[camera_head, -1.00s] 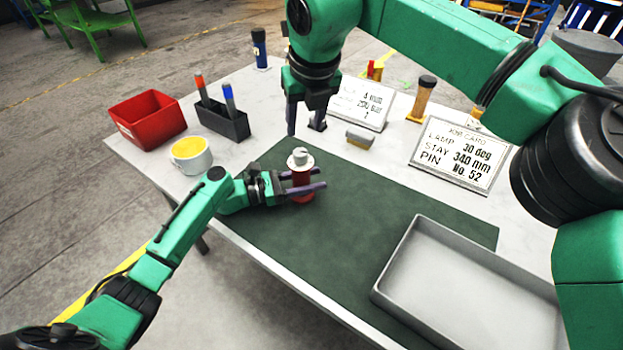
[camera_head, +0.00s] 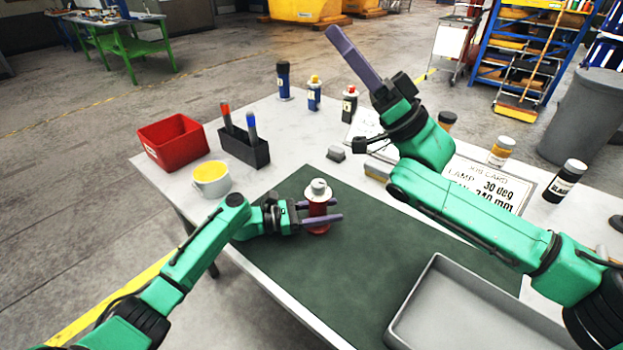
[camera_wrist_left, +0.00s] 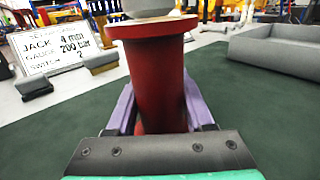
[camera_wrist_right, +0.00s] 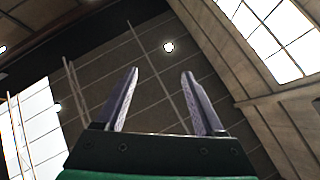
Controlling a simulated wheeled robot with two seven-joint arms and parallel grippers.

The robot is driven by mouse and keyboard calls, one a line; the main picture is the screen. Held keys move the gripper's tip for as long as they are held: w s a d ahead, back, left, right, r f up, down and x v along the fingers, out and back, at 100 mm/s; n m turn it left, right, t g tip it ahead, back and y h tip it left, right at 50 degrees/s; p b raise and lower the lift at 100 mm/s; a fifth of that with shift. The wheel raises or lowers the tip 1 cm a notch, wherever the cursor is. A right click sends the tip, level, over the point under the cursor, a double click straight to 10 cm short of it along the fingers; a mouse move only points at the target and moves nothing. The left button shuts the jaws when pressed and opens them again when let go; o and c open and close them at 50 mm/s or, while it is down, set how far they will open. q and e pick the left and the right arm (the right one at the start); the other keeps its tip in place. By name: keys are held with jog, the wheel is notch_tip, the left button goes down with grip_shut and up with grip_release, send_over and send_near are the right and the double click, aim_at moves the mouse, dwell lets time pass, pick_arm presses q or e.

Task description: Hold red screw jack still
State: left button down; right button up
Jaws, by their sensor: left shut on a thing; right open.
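The red screw jack (camera_head: 318,208) stands upright on the dark green mat (camera_head: 350,256), with a pale grey cap on top. My left gripper (camera_head: 322,212) is shut on its red body, one finger on each side. In the left wrist view the jack's red body (camera_wrist_left: 158,80) fills the space between the purple fingers, and its top runs out of the frame. My right gripper (camera_head: 366,100) is raised above the back of the table. In the right wrist view its fingers (camera_wrist_right: 160,95) are apart and empty, with only roof and windows behind them.
A grey tray (camera_head: 440,290) lies at the front right. A white cup (camera_head: 211,180), a red bin (camera_head: 174,142) and a black pen holder (camera_head: 244,150) stand at left. Several bottles and a job card (camera_head: 490,185) are at the back. The mat around the jack is mostly clear.

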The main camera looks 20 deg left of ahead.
jog(key=w+d+f+m+t+h, duration=0.2)
jog(key=w+f+m+t+h, duration=0.15)
jog(key=m+t, duration=0.55)
jog(key=w+d+f+m+t+h, duration=0.2)
jog(key=w+f+m+t, duration=0.15)
jog(key=m+t, duration=0.45)
jog(key=m+g+h, duration=0.5)
jog(key=m+h, duration=0.3)
jog(key=m, duration=1.6)
send_near(318, 188)
jog(key=w+a, duration=0.1)
jog(key=w, duration=0.1)
jog(key=f+x, duration=0.1)
jog(key=x, duration=1.1)
jog(key=shift+w+a, duration=0.1)
jog(key=shift+w, duration=0.05)
jog(key=shift+c, duration=0.3)
grip_shut()
